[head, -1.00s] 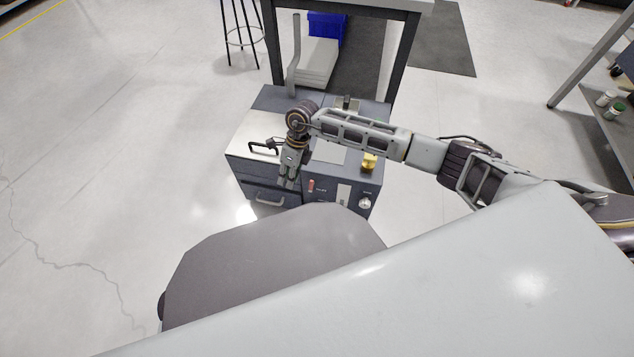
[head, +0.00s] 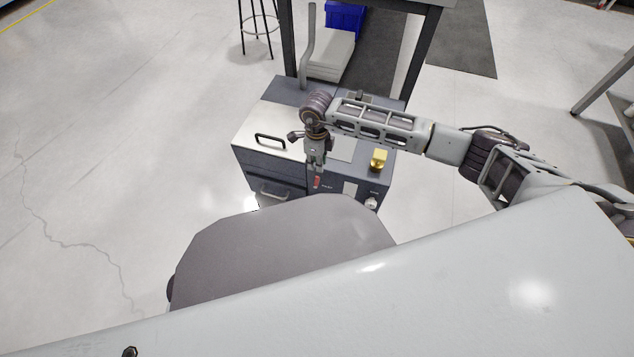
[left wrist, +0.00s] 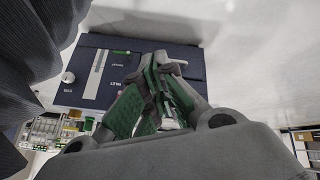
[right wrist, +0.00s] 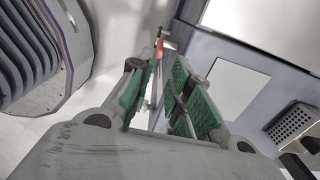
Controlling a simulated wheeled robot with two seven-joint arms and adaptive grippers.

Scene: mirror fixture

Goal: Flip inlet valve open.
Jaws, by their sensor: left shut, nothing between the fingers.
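A small red lever (head: 317,182) sits on the front panel of the grey cabinet (head: 345,168), beside a small label I cannot read. My right gripper (head: 315,168) points down just above the lever in the head view. In the right wrist view the right gripper (right wrist: 158,75) is open, and the red lever (right wrist: 166,50) shows at its fingertips; contact is unclear. My left gripper (left wrist: 150,82) is shut and empty in the left wrist view, in front of the dark panel (left wrist: 75,90). It is out of the head view.
A yellow block (head: 379,159) stands on the cabinet top. A round knob (head: 371,203) and a pale strip (head: 350,188) are on the front panel. A black handle (head: 270,141) is on the top left, with a drawer handle (head: 272,192) below. Table legs stand behind.

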